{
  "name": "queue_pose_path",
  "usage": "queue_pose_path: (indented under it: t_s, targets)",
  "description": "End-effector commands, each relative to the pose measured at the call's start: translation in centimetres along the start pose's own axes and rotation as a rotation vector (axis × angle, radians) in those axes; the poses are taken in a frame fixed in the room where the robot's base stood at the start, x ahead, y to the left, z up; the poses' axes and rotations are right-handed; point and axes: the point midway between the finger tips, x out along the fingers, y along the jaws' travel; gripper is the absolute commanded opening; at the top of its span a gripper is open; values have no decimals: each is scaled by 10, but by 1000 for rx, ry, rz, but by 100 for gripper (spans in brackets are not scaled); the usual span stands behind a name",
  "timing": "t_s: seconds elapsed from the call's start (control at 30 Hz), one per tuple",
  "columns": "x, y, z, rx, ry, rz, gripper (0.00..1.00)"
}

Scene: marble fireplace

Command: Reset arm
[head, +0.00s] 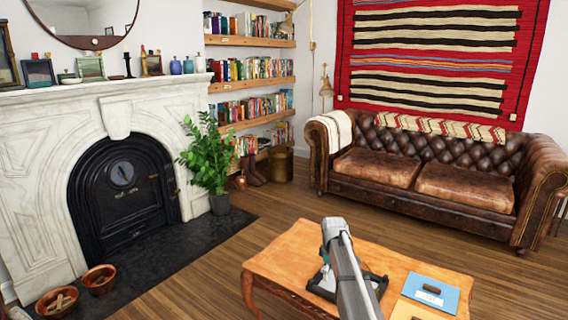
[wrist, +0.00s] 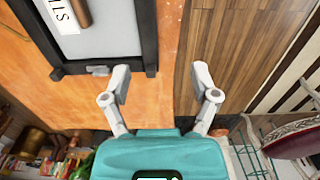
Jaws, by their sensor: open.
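My gripper (wrist: 160,85) is open in the wrist view, its two grey fingers spread with nothing between them. The fingertips lie over the orange wooden tabletop and its edge, with floorboards showing beyond. In the head view my grey arm reaches up over the small wooden table (head: 285,262); my fingers cannot be made out there. A dark-framed grey tray (wrist: 120,40) lies on the table in the wrist view, just past the left fingertip. It holds a white lettered label (wrist: 62,15) and part of a brown object (wrist: 81,12).
A blue tray or card (head: 447,296) with a label and brown piece lies on the table's right, with a yellow one (head: 408,308) in front. A leather sofa (head: 465,182), marble fireplace (head: 30,190), plant (head: 207,155) and two bowls (head: 98,279) surround open wooden floor (head: 250,220).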

Motion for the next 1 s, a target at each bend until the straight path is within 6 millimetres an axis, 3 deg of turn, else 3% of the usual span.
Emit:
queue_pose_path:
  t_s: [0.1,0.57,0.77,1.0]
  targets:
    - [0,0,0,0,0,0,77]
    - [22,-47,36,179,0,0,77]
    - [38,-84,63,319,0,0,77]
    - [67,-151,112,582,0,0,77]
